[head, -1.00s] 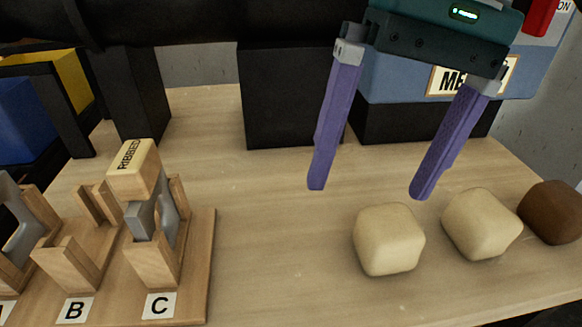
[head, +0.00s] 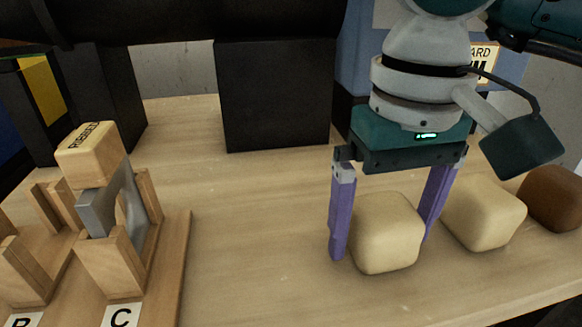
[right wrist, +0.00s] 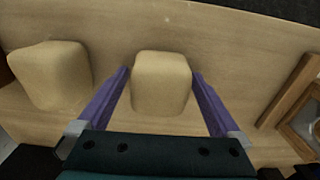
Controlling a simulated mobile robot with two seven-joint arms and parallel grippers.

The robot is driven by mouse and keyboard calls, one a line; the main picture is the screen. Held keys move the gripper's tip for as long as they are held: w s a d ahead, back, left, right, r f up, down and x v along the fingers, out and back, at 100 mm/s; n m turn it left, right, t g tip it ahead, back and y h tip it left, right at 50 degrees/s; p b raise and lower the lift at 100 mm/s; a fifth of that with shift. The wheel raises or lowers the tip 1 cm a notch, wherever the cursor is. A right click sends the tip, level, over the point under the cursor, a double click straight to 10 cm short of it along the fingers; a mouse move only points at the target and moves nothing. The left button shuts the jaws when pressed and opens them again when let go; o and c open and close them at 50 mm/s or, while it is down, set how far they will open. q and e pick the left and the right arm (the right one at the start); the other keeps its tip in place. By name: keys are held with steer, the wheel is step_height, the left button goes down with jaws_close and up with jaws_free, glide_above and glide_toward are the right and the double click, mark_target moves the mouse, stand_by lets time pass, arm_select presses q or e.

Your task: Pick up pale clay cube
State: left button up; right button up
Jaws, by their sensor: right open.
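Two pale clay cubes stand on the wooden table in the head view. The left pale cube (head: 386,236) is between the purple fingers of my right gripper (head: 386,228). The gripper is open, with one finger on each side of the cube. In the right wrist view the same cube (right wrist: 160,83) sits between the fingertips, with visible gaps on both sides. The other pale cube (head: 484,213) stands just to the right, outside the right finger; it also shows at the left of the right wrist view (right wrist: 50,75). My left gripper is not in view.
A brown cube (head: 555,198) stands at the far right. A wooden rack (head: 172,272) with labelled slots, a grey piece and a block marked "RIBBED" (head: 88,151) stands at the left. A black box (head: 275,95) stands behind. The table between rack and cubes is clear.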

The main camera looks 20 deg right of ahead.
jaws_close()
stand_by(0.8)
